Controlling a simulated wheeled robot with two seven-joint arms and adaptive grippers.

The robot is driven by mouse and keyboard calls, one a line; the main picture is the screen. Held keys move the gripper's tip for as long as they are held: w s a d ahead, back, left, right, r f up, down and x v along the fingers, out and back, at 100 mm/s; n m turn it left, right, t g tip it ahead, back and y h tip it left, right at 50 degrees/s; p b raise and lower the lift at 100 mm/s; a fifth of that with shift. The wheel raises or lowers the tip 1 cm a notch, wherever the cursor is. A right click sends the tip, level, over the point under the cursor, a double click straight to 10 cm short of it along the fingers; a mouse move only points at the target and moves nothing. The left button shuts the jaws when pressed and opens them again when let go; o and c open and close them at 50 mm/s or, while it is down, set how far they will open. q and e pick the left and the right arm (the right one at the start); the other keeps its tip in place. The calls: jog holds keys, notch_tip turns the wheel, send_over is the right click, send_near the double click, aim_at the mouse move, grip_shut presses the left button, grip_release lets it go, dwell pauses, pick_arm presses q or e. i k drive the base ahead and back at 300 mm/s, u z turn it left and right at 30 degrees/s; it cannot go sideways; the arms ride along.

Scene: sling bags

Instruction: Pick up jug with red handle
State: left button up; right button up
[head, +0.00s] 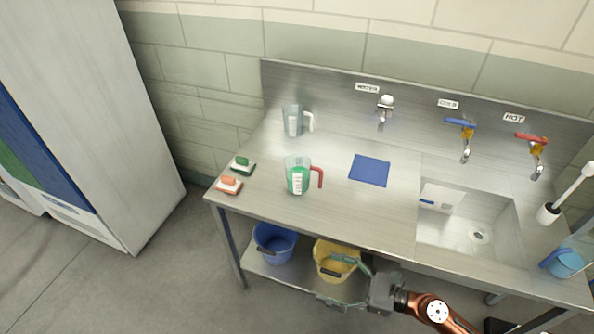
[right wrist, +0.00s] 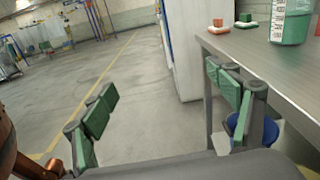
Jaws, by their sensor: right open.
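The jug with the red handle (head: 298,179) stands upright on the steel counter (head: 335,206), left of the blue mat. It is clear with green in its lower part, and its red handle points right. In the right wrist view part of the jug (right wrist: 291,22) shows at the top right, cut off by the frame. My right gripper (head: 328,278) is open and empty, in front of the counter's front edge, below and to the right of the jug, apart from it. My left gripper is not in view.
A clear jug with a white handle (head: 293,121) stands behind. A green brush (head: 242,164) and an orange brush (head: 230,184) lie at the left. A blue mat (head: 370,170) lies right of the jug; the sink (head: 468,225) is further right. Blue (head: 273,245) and yellow (head: 333,250) buckets stand below.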

aim_at(298, 167)
jog(key=z, duration=0.05)
jog(key=i, duration=1.2)
